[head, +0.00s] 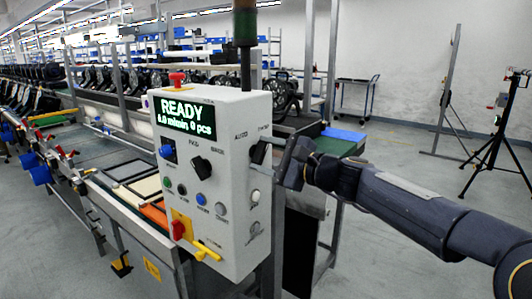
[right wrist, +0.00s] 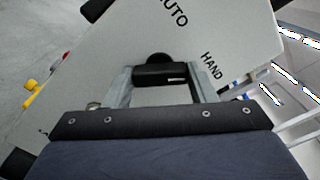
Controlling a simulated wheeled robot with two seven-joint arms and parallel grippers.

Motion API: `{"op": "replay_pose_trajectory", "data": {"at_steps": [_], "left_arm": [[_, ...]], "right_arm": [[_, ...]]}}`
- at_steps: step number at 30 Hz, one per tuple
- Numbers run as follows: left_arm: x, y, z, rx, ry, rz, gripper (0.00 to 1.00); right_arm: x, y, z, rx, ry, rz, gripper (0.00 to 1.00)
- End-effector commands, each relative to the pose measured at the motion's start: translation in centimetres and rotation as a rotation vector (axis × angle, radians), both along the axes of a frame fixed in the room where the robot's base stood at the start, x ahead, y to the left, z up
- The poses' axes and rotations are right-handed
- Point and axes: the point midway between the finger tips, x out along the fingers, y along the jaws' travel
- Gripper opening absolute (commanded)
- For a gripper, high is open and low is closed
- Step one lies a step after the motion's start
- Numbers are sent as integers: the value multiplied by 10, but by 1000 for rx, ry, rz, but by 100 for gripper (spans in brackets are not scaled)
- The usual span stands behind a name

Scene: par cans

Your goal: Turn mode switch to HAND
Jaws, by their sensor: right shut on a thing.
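The mode switch is a black knob (head: 258,153) near the right edge of the white control box (head: 228,225). In the right wrist view the black knob (right wrist: 160,74) sits between the fingers, with the AUTO label above it and the HAND label (right wrist: 212,66) to its right. A small white mark shows on the knob's right part. I cannot tell surely which label it points at. My right gripper (head: 278,163) comes from the right and is shut on the knob; it also shows in the right wrist view (right wrist: 163,88). My left gripper is not in view.
The box also bears a green READY display (head: 182,110), another black knob (head: 201,167), a red top button (head: 177,78), small buttons, a red-and-yellow switch (head: 179,229) and a yellow lever (head: 206,250). A conveyor runs left.

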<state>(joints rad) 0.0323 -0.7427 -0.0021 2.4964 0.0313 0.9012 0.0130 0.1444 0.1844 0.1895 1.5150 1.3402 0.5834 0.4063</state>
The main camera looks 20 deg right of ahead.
Motion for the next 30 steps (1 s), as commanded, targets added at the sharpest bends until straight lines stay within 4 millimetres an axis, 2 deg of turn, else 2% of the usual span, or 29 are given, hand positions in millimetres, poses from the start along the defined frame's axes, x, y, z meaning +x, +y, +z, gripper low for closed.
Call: {"op": "replay_pose_trajectory", "data": {"at_steps": [9,24,25,30], "left_arm": [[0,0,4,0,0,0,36],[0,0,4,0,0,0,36],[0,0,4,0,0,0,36],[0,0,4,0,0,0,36]], "right_arm": [[0,1,-1,82,68,2,28],[0,1,-2,98,79,2,28],[0,1,-2,98,79,2,53],[0,0,-1,97,78,1,73]]}}
